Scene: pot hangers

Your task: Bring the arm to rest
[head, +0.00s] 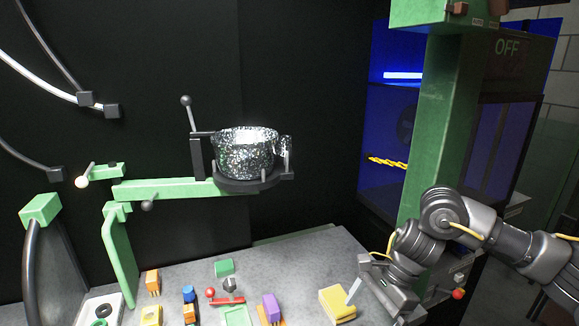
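My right arm comes in from the right edge, and its gripper (378,290) hangs low over the right part of the grey table, beside a yellow block (338,304). The fingers are seen at a steep angle, so I cannot tell whether they are open or shut. A pale, thin piece stands between the gripper and the yellow block; what it belongs to is unclear. My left gripper is not in view. A shiny speckled pot (245,152) sits upright in a dark round holder (250,186) on a green arm, well apart from the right gripper.
A green post (437,130) rises behind my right arm, before a blue-lit cabinet (385,150). A green bracket (120,255) stands at left.

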